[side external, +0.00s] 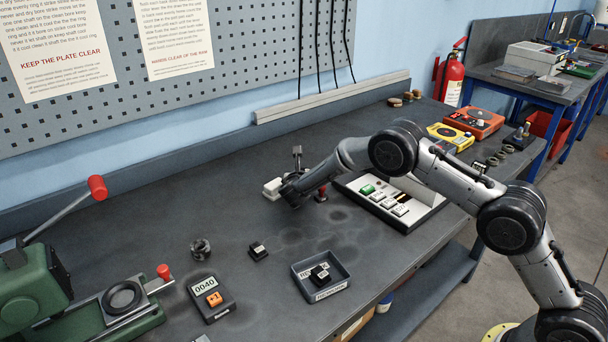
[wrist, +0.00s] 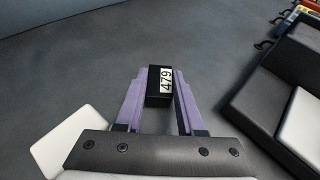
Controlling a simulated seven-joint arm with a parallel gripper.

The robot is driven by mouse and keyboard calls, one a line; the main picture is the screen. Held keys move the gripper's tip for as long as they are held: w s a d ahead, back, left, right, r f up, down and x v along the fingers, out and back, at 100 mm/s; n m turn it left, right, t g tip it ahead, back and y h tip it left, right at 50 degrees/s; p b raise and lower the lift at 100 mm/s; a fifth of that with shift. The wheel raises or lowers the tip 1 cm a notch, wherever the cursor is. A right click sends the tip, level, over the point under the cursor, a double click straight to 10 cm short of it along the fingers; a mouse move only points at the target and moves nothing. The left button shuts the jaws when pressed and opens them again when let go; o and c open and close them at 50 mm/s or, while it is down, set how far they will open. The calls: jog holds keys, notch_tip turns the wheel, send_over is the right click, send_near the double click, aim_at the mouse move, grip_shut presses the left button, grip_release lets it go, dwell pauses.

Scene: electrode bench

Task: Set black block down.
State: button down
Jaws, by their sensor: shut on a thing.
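A black block (wrist: 154,98) with a white label reading 479 is between the two purple fingers of my gripper (wrist: 157,80) in the wrist view. The gripper is shut on it. Grey bench top shows behind the block; I cannot tell whether the block touches the bench. In the side view my gripper (side external: 284,190) is over the back middle of the bench, left of the white-topped button panel, and the held block cannot be made out there. Another small black block (side external: 258,251) with a white label stands on the bench, and one more (side external: 320,274) sits in a grey tray (side external: 338,283).
The button panel (side external: 430,213) is close on the right. A red-knobbed stick (side external: 321,193) stands between it and my gripper. A dark ring part (side external: 200,248), a box labelled 0040 (side external: 207,286) and a green press (side external: 30,290) are front left. The bench's left back is clear.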

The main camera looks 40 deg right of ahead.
dwell(0.3)
jog(key=c, duration=1)
grip_release()
jog(key=shift+f, duration=0.25)
jog(key=o, duration=0.5)
